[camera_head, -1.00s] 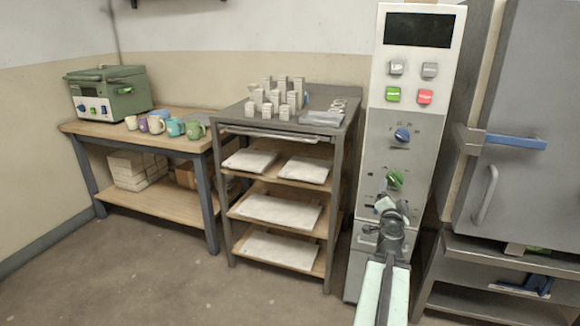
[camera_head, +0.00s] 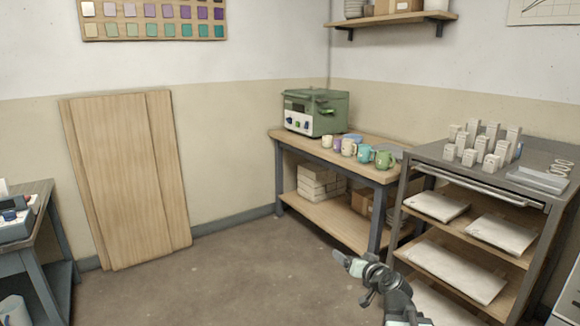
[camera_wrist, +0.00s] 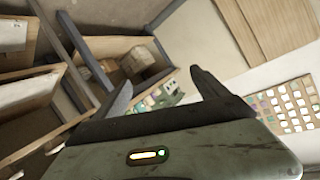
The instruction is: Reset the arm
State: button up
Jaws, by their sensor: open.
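My gripper (camera_head: 352,262) is at the lower right of the head view, at the end of my raised arm, over bare floor in front of the wooden bench and the metal rack. In the wrist view my gripper (camera_wrist: 165,90) has its two dark fingers spread wide apart. Nothing is between them and they touch nothing. The view through the fingers shows the bench and its mugs farther off, tilted.
A wooden bench (camera_head: 362,172) carries a green kiln-like box (camera_head: 318,112) and several mugs. A metal rack (camera_head: 430,152) with boards stands at right. Wooden boards (camera_head: 125,180) lean on the wall. A second table (camera_head: 50,200) is at far left. The middle floor is clear.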

jog(key=s+a+f+n+g+y, duration=0.1)
jog(key=s+a+f+n+g, duration=0.3)
jog(key=s+a+f+g, duration=0.6)
jog(key=s+d+f+m+g+h, duration=0.1)
jog(key=s+d+f+g+h, duration=0.15)
jog(key=s, duration=0.35)
jog(key=s+d+f+m+g+h, duration=0.1)
jog(key=s+d+f+g+h, duration=0.1)
jog(key=s+f, duration=0.25)
notch_tip(320, 180, up, 34)
jog(key=p, duration=3.3)
jog(key=shift+s+t, duration=0.15)
jog(key=shift+t, duration=0.2)
jog(key=shift+d+f, duration=0.1)
jog(key=shift+f, duration=0.1)
